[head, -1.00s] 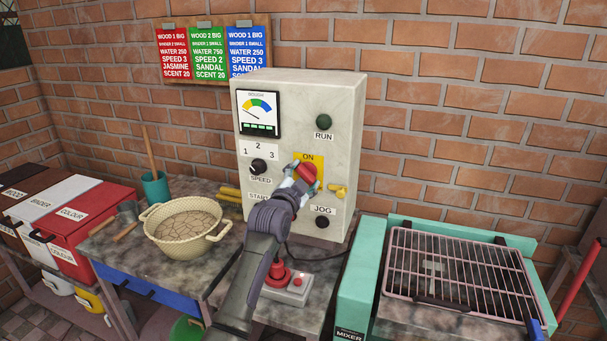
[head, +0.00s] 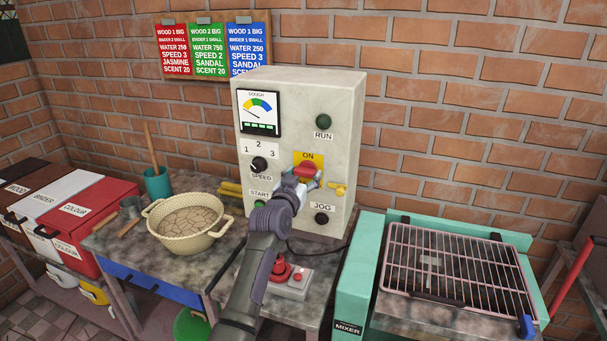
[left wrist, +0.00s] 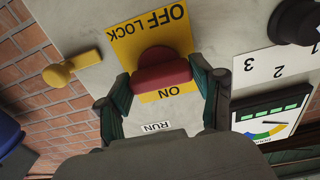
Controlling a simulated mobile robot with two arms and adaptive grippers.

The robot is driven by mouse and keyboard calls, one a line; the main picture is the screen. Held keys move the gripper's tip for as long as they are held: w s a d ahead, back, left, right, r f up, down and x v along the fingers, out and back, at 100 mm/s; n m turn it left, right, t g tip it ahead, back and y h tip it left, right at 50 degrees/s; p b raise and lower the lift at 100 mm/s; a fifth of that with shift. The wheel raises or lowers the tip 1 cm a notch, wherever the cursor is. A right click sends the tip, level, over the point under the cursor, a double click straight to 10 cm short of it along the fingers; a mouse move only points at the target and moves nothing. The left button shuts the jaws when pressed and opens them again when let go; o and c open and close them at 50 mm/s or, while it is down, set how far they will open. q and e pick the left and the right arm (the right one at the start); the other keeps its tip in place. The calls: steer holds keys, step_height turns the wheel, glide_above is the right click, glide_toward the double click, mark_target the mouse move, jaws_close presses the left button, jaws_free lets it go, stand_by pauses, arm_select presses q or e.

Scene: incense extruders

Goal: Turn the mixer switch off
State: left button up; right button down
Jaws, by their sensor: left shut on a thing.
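The mixer switch is a red knob (head: 306,170) on a yellow plate on the front of the pale control box (head: 290,105). The plate reads ON above the knob in the head view. In the left wrist view, which is turned over, the knob (left wrist: 162,72) lies crosswise between the OFF LOCK and ON labels. My left gripper (head: 304,181) is shut on the knob, with one finger at each end of it in the left wrist view (left wrist: 160,80). The gripper partly hides the lower plate in the head view. My right gripper is not in view.
A yellow padlock-like lever (head: 338,189) sits close to the right of the knob. The speed dial (head: 259,164) is to the left and the JOG button (head: 321,219) below. A dough bowl (head: 188,224) stands on the bench; a grated teal mixer (head: 345,300) stands at right.

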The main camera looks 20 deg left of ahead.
arm_select(q)
steer(key=shift+f, duration=0.1)
stand_by(0.5)
steer(key=o, duration=1.1)
steer(key=shift+o, duration=0.2)
steer(key=s, duration=1.2)
steer(key=shift+a, duration=0.2)
